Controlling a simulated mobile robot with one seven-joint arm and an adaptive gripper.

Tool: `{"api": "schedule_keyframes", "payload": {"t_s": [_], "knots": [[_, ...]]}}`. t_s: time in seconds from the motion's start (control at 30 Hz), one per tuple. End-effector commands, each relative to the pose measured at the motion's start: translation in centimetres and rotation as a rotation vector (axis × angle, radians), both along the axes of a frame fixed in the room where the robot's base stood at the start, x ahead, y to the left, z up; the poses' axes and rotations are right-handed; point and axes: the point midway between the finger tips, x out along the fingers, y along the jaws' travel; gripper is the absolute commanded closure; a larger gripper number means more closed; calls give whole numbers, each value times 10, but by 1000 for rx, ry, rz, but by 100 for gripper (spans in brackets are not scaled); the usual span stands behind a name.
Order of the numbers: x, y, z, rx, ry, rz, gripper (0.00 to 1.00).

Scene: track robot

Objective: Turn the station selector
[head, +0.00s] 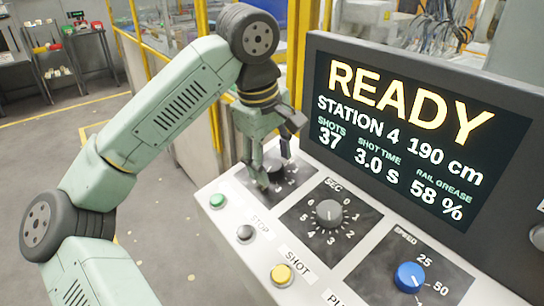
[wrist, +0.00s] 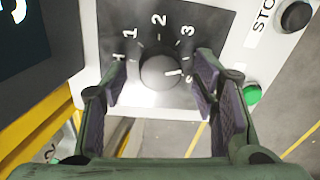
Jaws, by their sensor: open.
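The station selector is a round dark knob (wrist: 160,71) on a dark plate marked H, 1, 2, 3 in the wrist view. Its white pointer line points right, towards a label mostly covered by a finger. My gripper (wrist: 161,82) is open, with one finger on each side of the knob and a visible gap on both sides. In the head view my gripper (head: 275,170) reaches down over the selector's plate (head: 296,186) and largely hides the knob. The screen (head: 410,130) reads READY, STATION 4, 190 cm.
Right of the selector are the SEC knob (head: 328,213) and the blue SPEED knob (head: 409,277). Along the console's front edge are a green button (head: 217,201), a dark STOP button (head: 245,233) and a yellow SHOT button (head: 282,274). The screen housing rises behind.

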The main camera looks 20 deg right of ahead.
Motion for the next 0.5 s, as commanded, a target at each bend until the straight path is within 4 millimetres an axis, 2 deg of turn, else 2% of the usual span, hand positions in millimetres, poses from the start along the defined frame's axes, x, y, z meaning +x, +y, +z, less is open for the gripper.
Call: {"api": "schedule_keyframes", "payload": {"t_s": [0.33, 0.5], "knots": [[0, -1, -4, -1, -1, 0, 47], [0, -1, -4, -1, -1, 0, 58]]}}
